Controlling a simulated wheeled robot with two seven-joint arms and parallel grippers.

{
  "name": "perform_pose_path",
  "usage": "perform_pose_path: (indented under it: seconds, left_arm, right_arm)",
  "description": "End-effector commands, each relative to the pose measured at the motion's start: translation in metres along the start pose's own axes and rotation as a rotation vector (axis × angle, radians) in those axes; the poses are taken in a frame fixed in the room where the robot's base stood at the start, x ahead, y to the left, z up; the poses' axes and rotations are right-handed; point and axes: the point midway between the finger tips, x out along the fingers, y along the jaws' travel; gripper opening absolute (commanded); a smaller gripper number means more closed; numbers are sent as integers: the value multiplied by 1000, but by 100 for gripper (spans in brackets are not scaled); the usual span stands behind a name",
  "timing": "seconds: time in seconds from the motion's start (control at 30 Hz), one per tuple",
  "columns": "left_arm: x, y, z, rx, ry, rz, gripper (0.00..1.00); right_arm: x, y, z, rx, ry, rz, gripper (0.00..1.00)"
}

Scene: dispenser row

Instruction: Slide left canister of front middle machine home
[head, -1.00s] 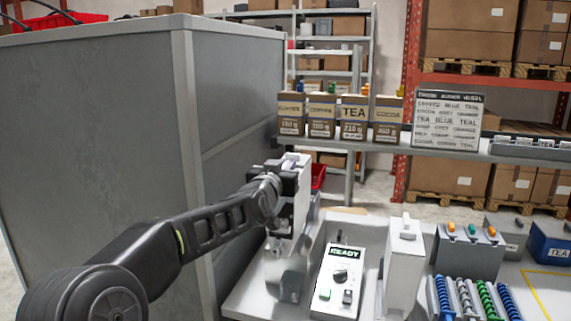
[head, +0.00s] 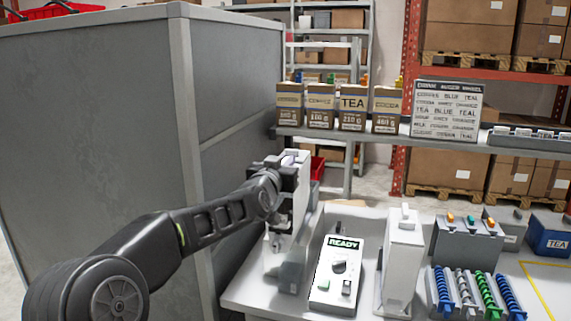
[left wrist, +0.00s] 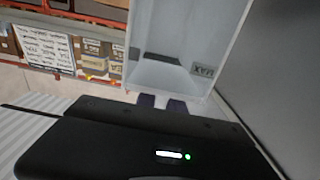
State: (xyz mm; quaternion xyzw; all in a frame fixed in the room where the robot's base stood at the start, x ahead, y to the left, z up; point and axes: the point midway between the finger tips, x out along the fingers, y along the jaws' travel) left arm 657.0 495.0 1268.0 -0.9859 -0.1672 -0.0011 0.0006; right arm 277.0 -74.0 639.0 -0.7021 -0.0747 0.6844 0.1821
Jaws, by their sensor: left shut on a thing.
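My left gripper (head: 283,172) is shut on a tall pale canister (head: 299,200), near its top. The canister stands roughly upright on the left side of the machine with the READY panel (head: 336,276). The gripper and arm hide part of it, and I cannot tell whether its base is fully seated. In the left wrist view, the two dark fingertips (left wrist: 162,102) meet the lower edge of the pale, open-looking canister (left wrist: 180,60). A white canister (head: 402,262) stands right of the panel. My right gripper is not in view.
Dispensers with coloured coils (head: 475,290) are at the right. A shelf behind holds labelled boxes (head: 352,107) and a sign (head: 446,109). A blue TEA bin (head: 551,234) is far right.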

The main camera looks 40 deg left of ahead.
Motion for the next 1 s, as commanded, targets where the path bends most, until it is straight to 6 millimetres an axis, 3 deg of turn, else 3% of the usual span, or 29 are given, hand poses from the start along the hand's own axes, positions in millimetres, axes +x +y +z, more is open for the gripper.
perform_pose_path:
  seconds: [0.1, 0.13, 0.43, 0.77, 1.0]
  left_arm:
    - [0, 0, -1, 0, 1, 0, 0]
    - [0, 0, -1, 0, 0, 0, 14]
    - [0, 0, 0, 0, -1, 0, 38]
    - [-1, 0, 3, 1, -4, 0, 38]
    - [-22, -1, 4, 6, -1, -2, 38]
  right_arm:
    - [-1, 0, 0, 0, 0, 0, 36]
    - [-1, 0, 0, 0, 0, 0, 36]
    - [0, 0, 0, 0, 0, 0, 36]
    - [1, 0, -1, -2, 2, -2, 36]
    - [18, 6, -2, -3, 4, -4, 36]
